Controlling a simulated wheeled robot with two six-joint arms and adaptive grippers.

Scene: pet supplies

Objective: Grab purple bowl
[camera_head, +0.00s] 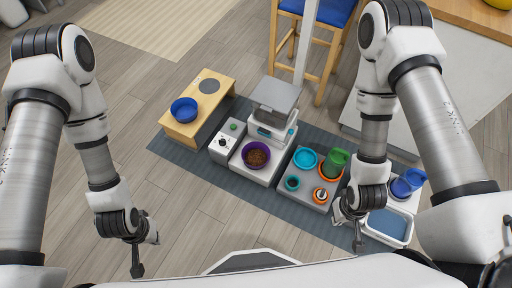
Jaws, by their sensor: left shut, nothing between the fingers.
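The purple bowl (245,162) sits on the front part of a white and grey feeder unit in the middle of the mat, with brown pellets (257,154) in it. My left gripper (137,272) is shut and empty, over the floor at the lower left, well apart from the bowl. My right gripper (357,245) hangs at the right, beside the grey tray and apart from the bowl. Its fingers are small and partly hidden, so I cannot tell whether it is open.
A blue bowl (184,106) stands on a wooden stand (208,123) left of the feeder. Right of it, a grey tray (307,193) holds a teal bowl (306,159), a green pitcher (335,164) and small cups. A white tub (400,239) and a blue pitcher (407,182) stand farther right.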

